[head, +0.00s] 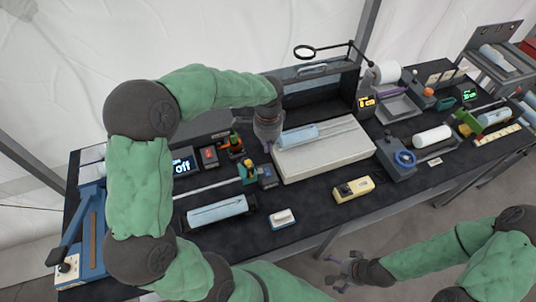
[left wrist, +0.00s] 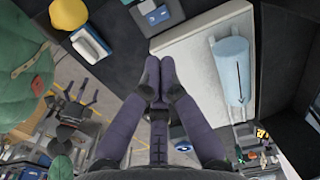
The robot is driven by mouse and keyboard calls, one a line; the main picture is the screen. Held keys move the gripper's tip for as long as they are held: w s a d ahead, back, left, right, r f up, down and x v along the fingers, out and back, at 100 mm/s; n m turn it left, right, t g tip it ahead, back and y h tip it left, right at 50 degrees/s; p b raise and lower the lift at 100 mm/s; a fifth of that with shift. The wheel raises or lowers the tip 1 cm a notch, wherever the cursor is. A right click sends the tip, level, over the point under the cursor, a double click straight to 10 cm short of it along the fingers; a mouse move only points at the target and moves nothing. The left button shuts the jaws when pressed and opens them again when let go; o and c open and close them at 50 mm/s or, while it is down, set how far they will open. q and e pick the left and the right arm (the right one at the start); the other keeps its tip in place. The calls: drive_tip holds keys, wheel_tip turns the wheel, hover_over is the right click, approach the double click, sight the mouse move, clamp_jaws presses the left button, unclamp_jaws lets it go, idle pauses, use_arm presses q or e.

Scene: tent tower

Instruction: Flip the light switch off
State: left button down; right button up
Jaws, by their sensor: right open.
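I cannot tell for sure which thing is the light switch. A small dark box with a red face (head: 208,155) stands at the back left, beside a dark display (head: 182,164) reading "off". My right gripper (head: 346,270) is open and empty, off the table's near edge.
A pale blue cylinder (head: 298,137) lies on the white board (head: 335,150). A white and blue block (head: 282,218) and a yellow box (head: 353,188) stand near the front edge. My left arm hides part of the table's left side.

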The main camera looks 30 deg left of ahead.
sight(268, 171)
use_arm(q)
wheel_tip(268, 171, down, 13)
drive_tip(key=shift+b, duration=0.75)
